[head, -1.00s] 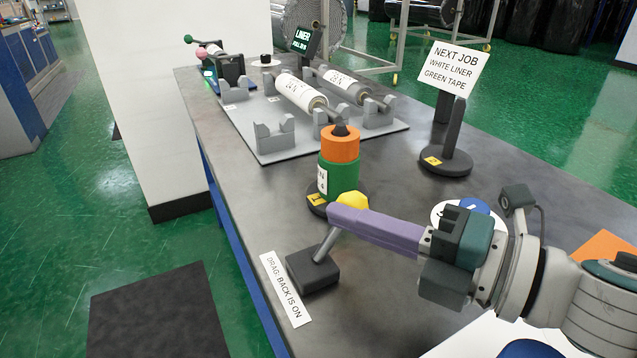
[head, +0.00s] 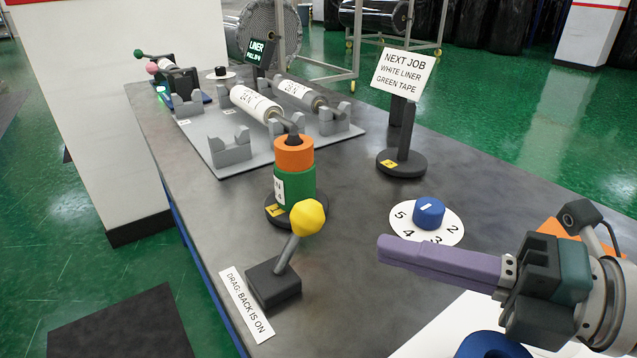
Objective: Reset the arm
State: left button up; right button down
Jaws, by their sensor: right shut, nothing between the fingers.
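My right gripper (head: 384,249), with long purple fingers, is shut and empty. It points left above the table, to the right of the drag lever and apart from it. The drag lever has a yellow knob (head: 308,217) on a metal rod rising from a dark base (head: 274,283); the rod leans up and to the right. A label (head: 246,304) beside the base reads "DRAG: BACK IS ON". My left gripper is not in view.
A blue dial (head: 428,212) on a numbered disc sits just behind my right fingers. Stacked orange and green tape rolls (head: 294,180) stand behind the lever. A "NEXT JOB" sign (head: 403,73) stands farther back.

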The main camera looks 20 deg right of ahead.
jog(key=w+d+r+m+h+p, duration=0.1)
jog(key=d+r+m+h+p, duration=0.25)
jog(key=m+h, duration=0.4)
jog(key=w+d+r+m+h+p, duration=0.1)
jog(key=d+r+m+h+p, duration=0.25)
jog(key=m, duration=0.65)
jog(key=s+a+r+m+g+p, duration=0.25)
jog(key=s+m+g+p, duration=0.2)
jog(key=s, duration=0.35)
jog(key=s+a+r+m+g+p, duration=0.2)
jog(key=s+a+m+g+p, duration=0.15)
jog(key=s+m+p, duration=0.35)
notch_tip(320, 180, up, 35)
jog(key=n+p, duration=0.2)
jog(key=p, duration=3.1)
jog(key=shift+s+d+f+g+p, duration=0.2)
jog(key=shift+s+d+g+p, duration=0.1)
jog(key=shift+g, duration=0.1)
